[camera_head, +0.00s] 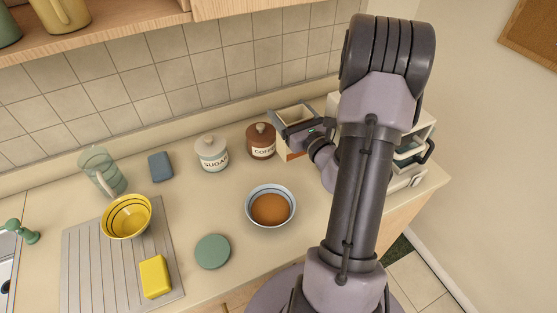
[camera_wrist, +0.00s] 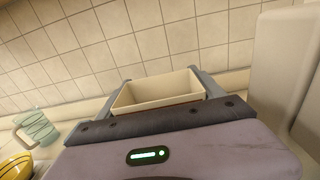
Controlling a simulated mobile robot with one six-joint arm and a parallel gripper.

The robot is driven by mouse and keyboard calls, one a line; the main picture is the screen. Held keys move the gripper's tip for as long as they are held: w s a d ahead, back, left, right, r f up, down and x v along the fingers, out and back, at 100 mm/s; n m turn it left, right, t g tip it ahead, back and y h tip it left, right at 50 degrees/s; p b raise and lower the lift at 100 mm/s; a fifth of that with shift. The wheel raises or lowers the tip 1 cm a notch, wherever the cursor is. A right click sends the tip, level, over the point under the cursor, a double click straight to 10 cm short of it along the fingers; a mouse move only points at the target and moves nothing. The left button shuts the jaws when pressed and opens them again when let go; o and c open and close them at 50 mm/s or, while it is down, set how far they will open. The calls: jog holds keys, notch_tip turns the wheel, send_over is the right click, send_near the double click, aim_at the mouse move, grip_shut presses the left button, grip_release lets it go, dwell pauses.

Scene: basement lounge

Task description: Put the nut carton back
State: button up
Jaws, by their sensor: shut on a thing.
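The nut carton (camera_head: 289,154) is an open-topped box, cream inside with a brown-orange side. It is at the back of the counter, just right of the coffee canister. My gripper (camera_head: 294,115) is shut on it near the top, with one finger on either side. In the wrist view the carton (camera_wrist: 160,92) sits upright between the two grey fingers (camera_wrist: 168,88), its cream inner walls showing. Its lower part is mostly hidden by my gripper and arm. I cannot tell whether its base touches the counter.
A brown coffee canister (camera_head: 261,149) and a white sugar canister (camera_head: 211,148) stand to the left. A bowl with brown contents (camera_head: 270,208) and a green disc (camera_head: 212,251) lie in front. A white appliance (camera_head: 417,125) is partly behind my arm. A wooden shelf (camera_head: 120,31) overhangs left.

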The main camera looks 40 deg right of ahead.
jog(key=f+b, duration=0.2)
jog(key=f, duration=0.3)
jog(key=f+b, duration=0.2)
jog(key=f, duration=0.3)
jog(key=shift+s+d+f, duration=0.1)
jog(key=shift+d, duration=0.1)
jog(key=o, duration=2.1)
